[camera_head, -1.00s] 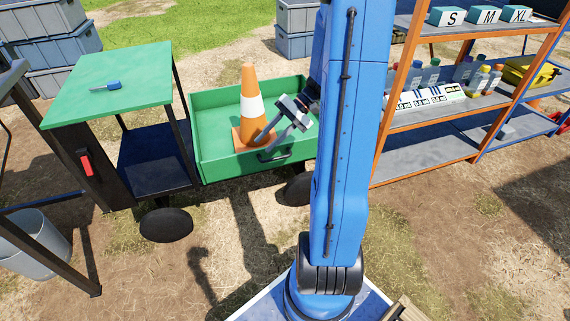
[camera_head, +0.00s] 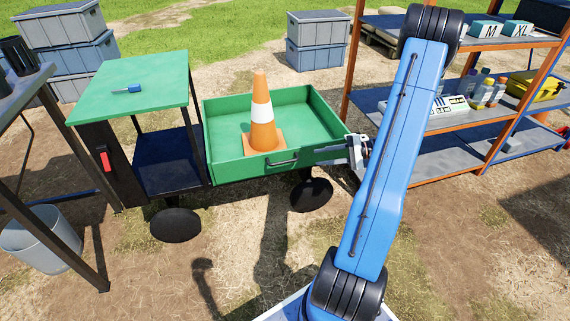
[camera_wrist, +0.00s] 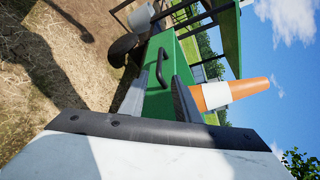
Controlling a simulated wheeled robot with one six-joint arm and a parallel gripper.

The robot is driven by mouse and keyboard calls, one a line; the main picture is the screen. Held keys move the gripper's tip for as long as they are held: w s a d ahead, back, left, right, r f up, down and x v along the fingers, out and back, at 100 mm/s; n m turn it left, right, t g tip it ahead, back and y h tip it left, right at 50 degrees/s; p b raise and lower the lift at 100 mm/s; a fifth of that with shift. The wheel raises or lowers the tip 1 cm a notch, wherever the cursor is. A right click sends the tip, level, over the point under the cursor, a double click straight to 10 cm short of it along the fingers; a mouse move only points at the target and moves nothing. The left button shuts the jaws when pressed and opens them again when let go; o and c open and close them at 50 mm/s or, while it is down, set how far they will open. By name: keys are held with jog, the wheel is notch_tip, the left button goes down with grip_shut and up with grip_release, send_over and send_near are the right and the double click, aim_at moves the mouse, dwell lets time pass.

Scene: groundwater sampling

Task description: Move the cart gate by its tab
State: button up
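The green cart (camera_head: 215,120) has a front panel, the gate (camera_head: 235,170), with a black bar handle (camera_head: 282,163) on its outer face. The gate stands upright along the near side of the bed. My gripper (camera_head: 328,155) is at the gate's right end, fingers pointing left along it. In the wrist view my gripper (camera_wrist: 158,85) is open, with the green gate (camera_wrist: 157,99) and the black handle (camera_wrist: 162,67) seen between and beyond the fingers. I cannot tell whether the fingers touch the gate. No separate tab can be made out.
An orange and white cone (camera_head: 262,115) stands in the bed. An orange shelf unit (camera_head: 450,160) stands close on the right. A grey bucket (camera_head: 42,240) is at lower left.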

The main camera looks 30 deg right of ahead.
aim_at(288, 161)
jog(key=x, duration=1.6)
jog(key=shift+f, duration=0.1)
grip_shut()
